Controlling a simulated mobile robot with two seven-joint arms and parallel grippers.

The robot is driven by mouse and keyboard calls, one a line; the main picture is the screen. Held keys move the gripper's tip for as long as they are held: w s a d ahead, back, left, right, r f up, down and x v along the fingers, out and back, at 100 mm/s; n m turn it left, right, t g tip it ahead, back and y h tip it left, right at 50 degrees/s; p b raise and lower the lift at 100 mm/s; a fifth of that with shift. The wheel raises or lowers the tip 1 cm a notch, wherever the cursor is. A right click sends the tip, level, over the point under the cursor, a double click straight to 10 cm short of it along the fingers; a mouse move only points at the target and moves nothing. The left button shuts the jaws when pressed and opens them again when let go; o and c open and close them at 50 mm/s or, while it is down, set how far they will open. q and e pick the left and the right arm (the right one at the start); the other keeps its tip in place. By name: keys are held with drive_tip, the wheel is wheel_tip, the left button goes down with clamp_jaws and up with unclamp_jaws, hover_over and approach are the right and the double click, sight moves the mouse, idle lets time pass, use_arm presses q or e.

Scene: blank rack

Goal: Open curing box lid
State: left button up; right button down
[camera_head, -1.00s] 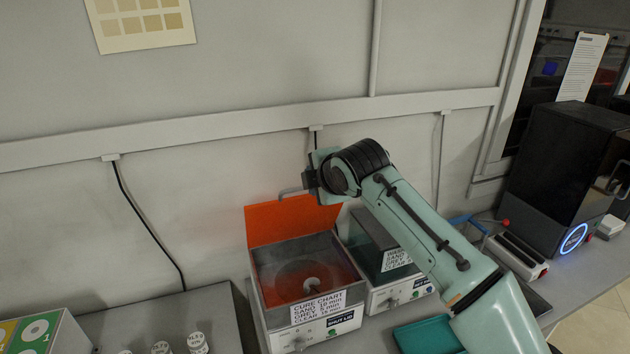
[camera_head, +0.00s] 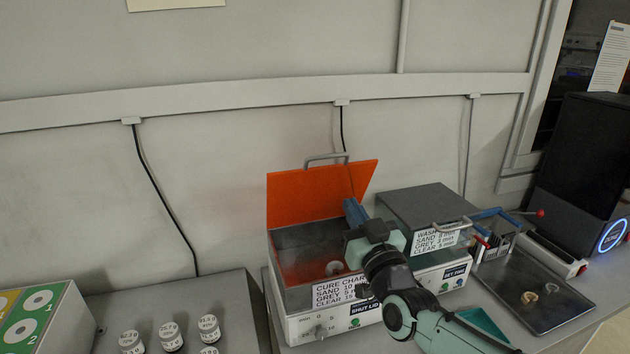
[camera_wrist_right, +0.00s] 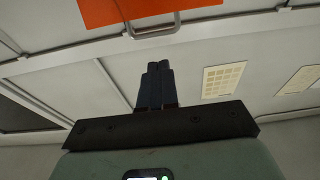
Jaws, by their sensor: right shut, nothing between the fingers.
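The curing box (camera_head: 322,327) stands on the bench with a cure chart label on its front. Its orange lid (camera_head: 310,190) stands raised at the back, with a grey handle (camera_head: 326,157) on its top edge. The lid and handle (camera_wrist_right: 153,28) also show at the top of the right wrist view. My right gripper (camera_head: 349,203) is in front of the lid's right part, over the box opening, apart from the handle. In the right wrist view its fingers (camera_wrist_right: 157,66) are shut together with nothing between them. My left gripper is not in view.
A wash box (camera_head: 425,205) stands right of the curing box. A dark tray (camera_head: 545,300) with small rings lies further right, before a black machine (camera_head: 585,165). Several labelled vials (camera_head: 170,337) stand at the lower left.

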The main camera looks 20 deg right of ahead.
sight(326, 158)
drive_tip(key=p+x, duration=0.2)
drive_tip(key=x, duration=0.5)
drive_tip(key=p+x, duration=0.3)
drive_tip(key=x, duration=0.4)
drive_tip(key=shift+d+r, duration=0.1)
drive_tip(key=shift+d, duration=0.1)
